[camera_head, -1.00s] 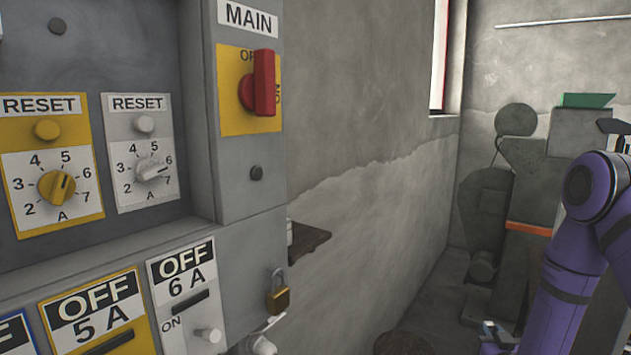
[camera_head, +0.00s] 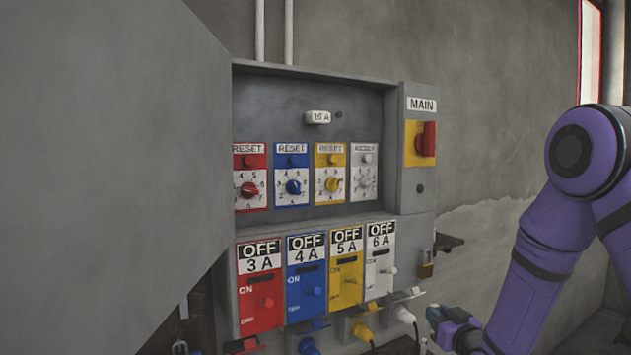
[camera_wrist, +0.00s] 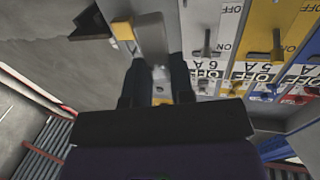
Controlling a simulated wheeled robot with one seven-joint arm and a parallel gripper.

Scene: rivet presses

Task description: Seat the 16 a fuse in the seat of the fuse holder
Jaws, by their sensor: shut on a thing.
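A small white block (camera_head: 318,117), with a label that reads 16 A or 15 A, sits on the cabinet's upper back wall. A dark round spot (camera_head: 338,115) is just right of it. I cannot tell whether this block is the fuse or its holder. My gripper (camera_head: 437,316) is low at the right, below the padlock and beside the cabinet's lower right corner. In the wrist view my gripper (camera_wrist: 160,84) is shut on a pale grey piece (camera_wrist: 159,73) between its dark fingers. The piece is partly hidden, and no label on it is readable.
The grey cabinet (camera_head: 418,222) carries a MAIN switch (camera_head: 425,142), coloured reset dials and OFF panels with projecting levers. A brass padlock (camera_head: 425,270) hangs at its right edge. The open cabinet door (camera_head: 110,150) fills the left. Yellow and white plugs project below the panels.

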